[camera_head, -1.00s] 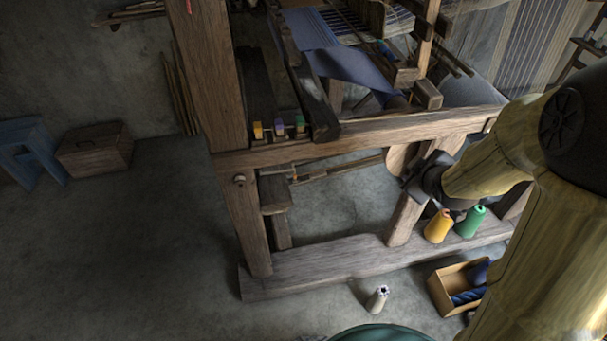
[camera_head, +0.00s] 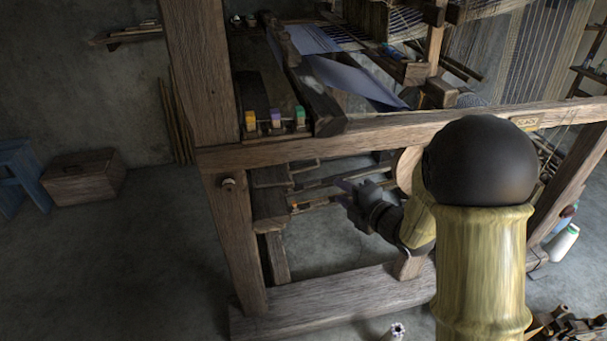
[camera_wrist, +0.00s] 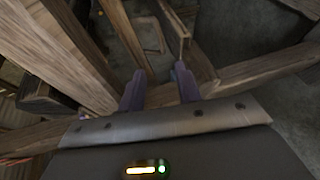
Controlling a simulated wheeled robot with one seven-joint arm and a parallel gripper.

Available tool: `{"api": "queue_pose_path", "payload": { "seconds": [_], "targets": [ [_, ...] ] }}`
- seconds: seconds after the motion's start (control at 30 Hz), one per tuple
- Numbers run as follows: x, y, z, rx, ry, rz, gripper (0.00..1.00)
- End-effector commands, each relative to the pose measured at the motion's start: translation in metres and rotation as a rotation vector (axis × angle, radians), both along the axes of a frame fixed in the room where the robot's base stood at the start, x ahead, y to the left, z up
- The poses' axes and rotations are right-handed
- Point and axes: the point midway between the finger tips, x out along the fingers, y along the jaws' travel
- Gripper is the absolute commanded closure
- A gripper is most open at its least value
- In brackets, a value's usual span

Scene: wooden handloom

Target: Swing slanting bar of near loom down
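The near loom (camera_head: 300,150) is a brown wooden frame with a thick upright post on the left and a long side rail. Thin slanting bars (camera_head: 335,188) show under the rail, behind the gripper; I cannot tell for certain which is the task's bar. My gripper (camera_head: 345,192) is below the rail, pointing left, with its fingers small and dark. No contact is clear.
The loom's lower beam (camera_head: 310,305) runs along the floor below my gripper. Coloured spools (camera_head: 276,118) sit on the loom's left end. A wooden chest (camera_head: 84,177) and a blue stool (camera_head: 18,172) stand far left. The floor between is clear.

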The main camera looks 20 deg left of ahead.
Motion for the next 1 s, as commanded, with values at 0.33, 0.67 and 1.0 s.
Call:
{"api": "queue_pose_path", "payload": {
  "seconds": [0.33,0.67,1.0],
  "targets": [
    [0.007,0.009,-0.003,0.0,0.001,-0.001,0.66],
    [0.038,0.052,-0.016,0.0,0.002,0.0,0.66],
    [0.073,0.097,-0.028,0.001,0.001,-0.002,0.66]
  ]
}}
